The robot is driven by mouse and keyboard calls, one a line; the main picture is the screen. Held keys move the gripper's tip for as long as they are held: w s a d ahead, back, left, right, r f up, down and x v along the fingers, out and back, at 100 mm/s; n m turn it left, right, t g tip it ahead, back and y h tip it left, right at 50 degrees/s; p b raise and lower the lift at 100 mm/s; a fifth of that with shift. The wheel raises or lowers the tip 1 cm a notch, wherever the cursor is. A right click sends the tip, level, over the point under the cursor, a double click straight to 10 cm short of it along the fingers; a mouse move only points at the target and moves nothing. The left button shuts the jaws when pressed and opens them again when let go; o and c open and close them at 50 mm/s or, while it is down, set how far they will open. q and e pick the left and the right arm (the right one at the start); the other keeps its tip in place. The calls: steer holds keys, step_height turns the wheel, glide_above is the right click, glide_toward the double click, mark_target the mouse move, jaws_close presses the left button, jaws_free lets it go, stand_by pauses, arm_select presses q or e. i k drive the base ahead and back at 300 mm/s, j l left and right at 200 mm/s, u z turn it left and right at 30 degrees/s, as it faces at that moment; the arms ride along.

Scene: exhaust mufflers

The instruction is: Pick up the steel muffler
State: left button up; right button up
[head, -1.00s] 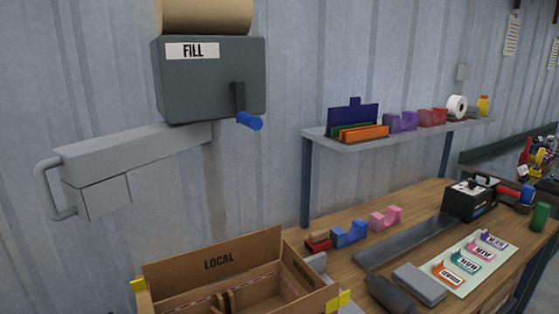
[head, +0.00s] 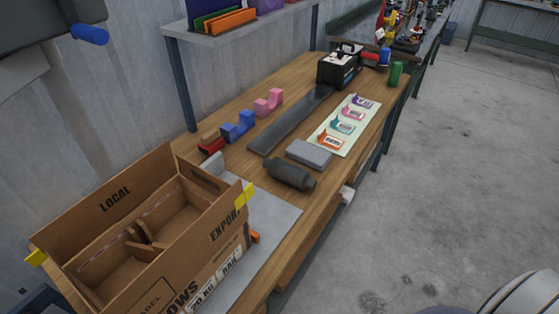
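A dark grey cylinder with a narrower end (head: 290,174), which looks like a muffler, lies on its side on the wooden bench, right of the cardboard box. A lighter grey flat block with rounded edges (head: 309,154) lies just behind it. I cannot tell for sure which of the two is the steel muffler. Nothing is seen holding either one. Neither of my grippers is in view.
An open, divided cardboard box (head: 115,208) stands at the left on a grey plate (head: 272,222). Blue (head: 238,126) and pink (head: 268,102) cradles, a dark flat strip (head: 290,120), a label sheet (head: 345,126) and a black machine (head: 339,66) share the bench (head: 196,105). Open floor lies right.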

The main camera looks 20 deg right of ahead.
mark_target(289, 175)
steer(key=i+l+u, duration=0.1)
steer(key=l, duration=0.45)
steer(key=i+l+u, duration=0.1)
steer(key=l, duration=0.5)
steer(key=i+l+u, duration=0.1)
steer(key=l, duration=0.5)
